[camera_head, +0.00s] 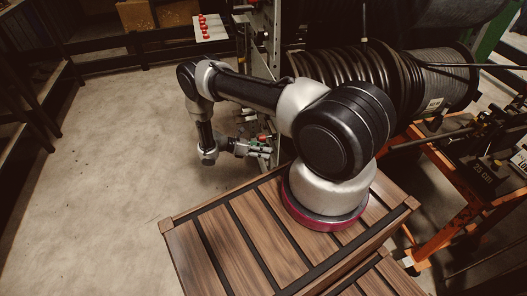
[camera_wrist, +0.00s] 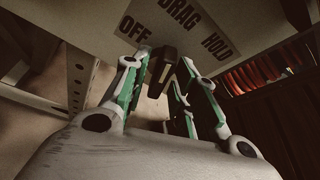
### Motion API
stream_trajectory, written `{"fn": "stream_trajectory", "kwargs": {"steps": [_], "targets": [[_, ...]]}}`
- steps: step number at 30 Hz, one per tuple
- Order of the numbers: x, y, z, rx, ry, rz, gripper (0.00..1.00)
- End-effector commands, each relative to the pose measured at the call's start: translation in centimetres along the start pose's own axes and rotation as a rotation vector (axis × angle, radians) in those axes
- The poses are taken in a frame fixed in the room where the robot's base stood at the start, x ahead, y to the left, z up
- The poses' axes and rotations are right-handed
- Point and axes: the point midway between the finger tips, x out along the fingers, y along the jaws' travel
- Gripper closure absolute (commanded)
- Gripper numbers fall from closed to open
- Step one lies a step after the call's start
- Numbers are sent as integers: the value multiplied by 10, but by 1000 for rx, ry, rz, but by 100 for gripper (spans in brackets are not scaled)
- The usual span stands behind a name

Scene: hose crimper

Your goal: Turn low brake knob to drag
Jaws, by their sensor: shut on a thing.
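In the wrist view, the low brake knob (camera_wrist: 162,72) is black with a pale stripe on it. In the head view, my gripper (camera_head: 253,149) is at the side of the machine frame, and the knob cannot be made out.
In the wrist view, a perforated post (camera_wrist: 78,80) stands at left and red-orange coils (camera_wrist: 255,73) lie at right. The floor at left is clear.

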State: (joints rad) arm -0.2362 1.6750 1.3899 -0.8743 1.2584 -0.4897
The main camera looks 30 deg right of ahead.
Motion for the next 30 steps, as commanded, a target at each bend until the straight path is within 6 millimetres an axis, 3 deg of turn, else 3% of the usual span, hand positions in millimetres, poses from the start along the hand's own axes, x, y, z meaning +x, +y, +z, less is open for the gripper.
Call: {"fn": "stream_trajectory", "kwargs": {"steps": [9, 24, 25, 26, 30], "targets": [[0, 1, 0, -100, -1, -41, 96], [-1, 1, 0, -116, 0, -47, 96], [-1, 1, 0, -116, 0, -47, 70], [-1, 1, 0, -116, 0, -47, 65], [0, 1, 0, -116, 0, -47, 65]]}}
